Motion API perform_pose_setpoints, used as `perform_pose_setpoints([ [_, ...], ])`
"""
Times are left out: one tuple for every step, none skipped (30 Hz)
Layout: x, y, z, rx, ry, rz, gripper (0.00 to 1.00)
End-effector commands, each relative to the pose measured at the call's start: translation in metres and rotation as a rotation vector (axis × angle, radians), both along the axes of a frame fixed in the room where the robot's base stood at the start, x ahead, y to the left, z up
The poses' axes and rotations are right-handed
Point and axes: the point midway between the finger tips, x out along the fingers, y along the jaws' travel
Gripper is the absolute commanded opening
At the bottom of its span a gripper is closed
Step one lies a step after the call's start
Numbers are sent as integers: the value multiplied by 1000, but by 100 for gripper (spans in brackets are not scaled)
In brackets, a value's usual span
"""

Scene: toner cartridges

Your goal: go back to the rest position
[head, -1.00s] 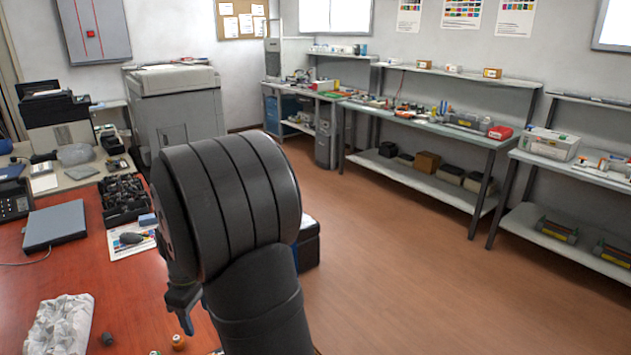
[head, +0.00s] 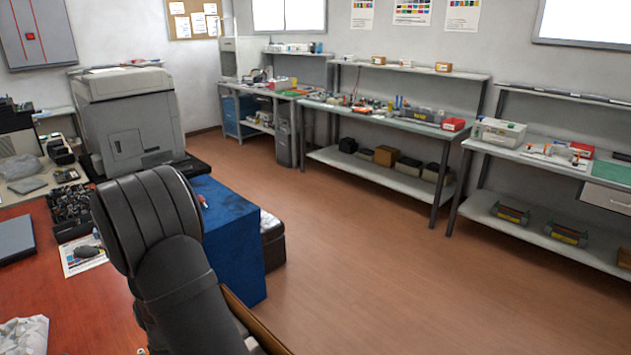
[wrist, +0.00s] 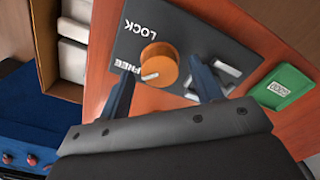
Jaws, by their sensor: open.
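My gripper (wrist: 163,67) shows in the wrist view with its two blue fingers spread apart and nothing between them. Beyond the fingertips lies a dark panel (wrist: 140,30) marked LOCK, with an orange knob (wrist: 159,64) in line with the gap. I cannot tell how far the fingers are above the panel. In the head view my own dark arm fills the lower left and hides the gripper.
A green packet (wrist: 283,86) lies right of the panel, and a cardboard box (wrist: 45,50) with white items stands at left. In the head view, a blue block (head: 232,235) stands beside the red table (head: 90,310). Open floor (head: 400,270) lies to the right.

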Motion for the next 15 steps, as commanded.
perform_pose_setpoints([
  [0,0,-5,-1,1,0,59],
  [0,0,-6,-1,0,0,59],
  [0,0,-8,0,0,0,59],
  [0,0,-9,0,0,0,59],
  [0,0,-10,0,0,0,59],
  [0,0,-10,0,0,0,59],
  [0,0,-11,0,0,0,59],
  [0,0,-11,0,0,0,59],
  [0,0,-11,0,0,0,59],
  [0,0,-11,0,0,0,59],
  [0,0,-11,0,0,0,59],
  [0,0,-11,0,0,0,59],
  [0,0,-11,0,0,0,59],
  [0,0,-11,0,0,0,59],
  [0,0,-11,0,0,0,59],
])
